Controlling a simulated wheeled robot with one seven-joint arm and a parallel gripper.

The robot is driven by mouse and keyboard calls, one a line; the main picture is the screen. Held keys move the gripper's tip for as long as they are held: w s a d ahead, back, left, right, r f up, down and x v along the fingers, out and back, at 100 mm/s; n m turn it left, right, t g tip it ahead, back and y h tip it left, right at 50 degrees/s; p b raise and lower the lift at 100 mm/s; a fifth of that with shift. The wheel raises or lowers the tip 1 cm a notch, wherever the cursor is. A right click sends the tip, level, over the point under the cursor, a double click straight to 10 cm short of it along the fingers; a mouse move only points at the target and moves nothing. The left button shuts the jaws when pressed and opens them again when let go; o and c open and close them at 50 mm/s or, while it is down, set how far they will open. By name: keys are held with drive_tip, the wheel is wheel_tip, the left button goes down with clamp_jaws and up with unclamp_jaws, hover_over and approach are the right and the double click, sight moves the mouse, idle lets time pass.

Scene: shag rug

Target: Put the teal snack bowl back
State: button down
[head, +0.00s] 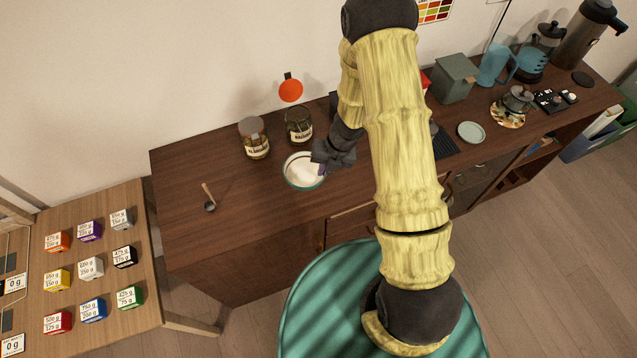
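The teal snack bowl (303,174) stands upright on the brown sideboard, left of my arm. It has a teal rim and a pale inside. My dark gripper (322,160) is at the bowl's right rim and overlaps it in the head view. The fingertips are small and dark here, so I cannot tell whether they are open or shut on the rim.
Two labelled jars (254,138) (299,125) stand behind the bowl. A small scoop (209,198) lies to the left on the sideboard (180,170). A small pale green dish (471,132), a grey-green canister (454,79) and a blue pitcher (495,65) stand right of my arm.

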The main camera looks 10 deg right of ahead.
drive_tip(key=shift+f, duration=1.55)
drive_tip(key=shift+f+b, duration=0.95)
drive_tip(key=shift+f, duration=0.9)
drive_tip(key=shift+f, duration=0.15)
drive_tip(key=c, duration=1.6)
unclamp_jaws()
drive_tip(key=shift+c, duration=0.2)
drive_tip(key=shift+r, duration=0.2)
